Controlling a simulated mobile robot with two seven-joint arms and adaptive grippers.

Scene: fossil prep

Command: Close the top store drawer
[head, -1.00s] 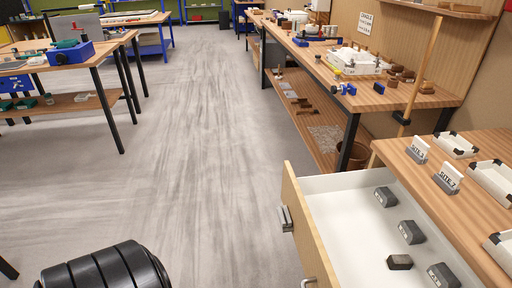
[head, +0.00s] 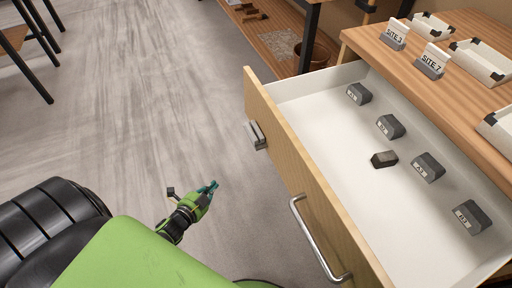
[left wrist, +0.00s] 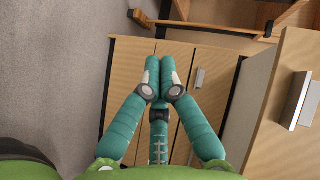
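The top store drawer (head: 283,164) is pulled well open, with a light wood front, a white inside and a metal bar handle (head: 318,240). A metal label holder (head: 255,135) is on its front. My left gripper (head: 210,187) is out in front of the drawer front, left of the handle and apart from it. In the left wrist view its teal fingers (left wrist: 160,62) are together and empty, and the drawer front (left wrist: 277,120) is to their right. My right gripper is not in view.
Several grey labelled blocks (head: 427,167) and a small dark block (head: 384,159) lie in the drawer. The worktop (head: 400,58) beside it holds white trays (head: 480,62) and site signs (head: 433,62). The grey floor (head: 150,100) left of the drawer is clear.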

